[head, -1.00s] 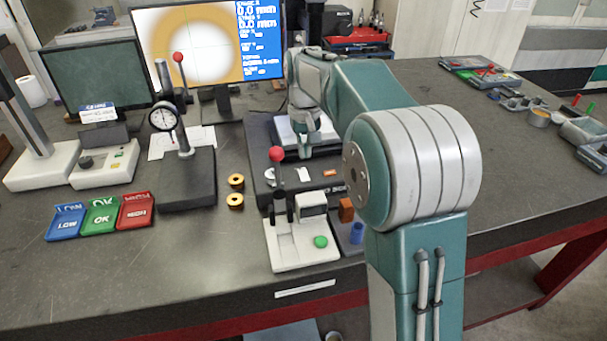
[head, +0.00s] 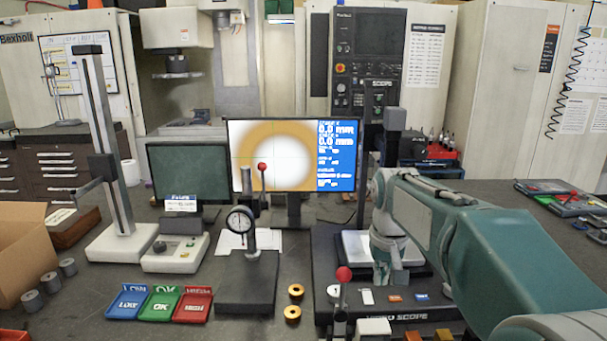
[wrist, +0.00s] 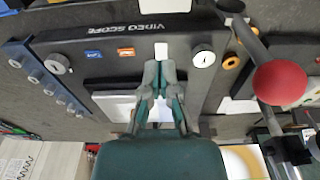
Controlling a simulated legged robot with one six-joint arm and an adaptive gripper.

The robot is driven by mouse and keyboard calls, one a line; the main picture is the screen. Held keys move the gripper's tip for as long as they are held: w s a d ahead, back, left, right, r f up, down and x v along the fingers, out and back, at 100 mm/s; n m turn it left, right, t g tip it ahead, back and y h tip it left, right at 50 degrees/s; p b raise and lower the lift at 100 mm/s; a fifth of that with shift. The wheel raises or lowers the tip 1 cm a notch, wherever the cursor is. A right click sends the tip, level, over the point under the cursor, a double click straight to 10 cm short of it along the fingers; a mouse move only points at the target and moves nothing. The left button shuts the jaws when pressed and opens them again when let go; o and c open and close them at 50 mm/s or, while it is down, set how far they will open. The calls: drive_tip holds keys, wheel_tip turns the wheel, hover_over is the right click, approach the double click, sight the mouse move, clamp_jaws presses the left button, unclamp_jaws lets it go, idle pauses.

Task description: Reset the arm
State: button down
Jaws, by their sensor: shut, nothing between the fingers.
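My arm (head: 470,230) is teal and grey and reaches in from the right in the head view, over the bench. My gripper (head: 384,272) points down above the dark video scope base, and its fingers are together and empty. In the wrist view my gripper (wrist: 160,72) also shows, its fingertips close together near a small white block on the scope base (wrist: 120,32). I cannot tell whether the fingers touch anything there.
A red-knobbed lever (head: 343,275) stands left of my gripper, and its red ball (wrist: 279,83) is close in the wrist view. A dial gauge stand (head: 245,285), two brass rings (head: 293,313) and blue, green (head: 160,304) and red trays are further left. A monitor (head: 292,152) stands behind.

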drive_tip(key=s+f+t, duration=0.3)
drive_tip(key=s+t, duration=0.1)
drive_tip(key=s, duration=1.9)
drive_tip(key=shift+s, duration=0.35)
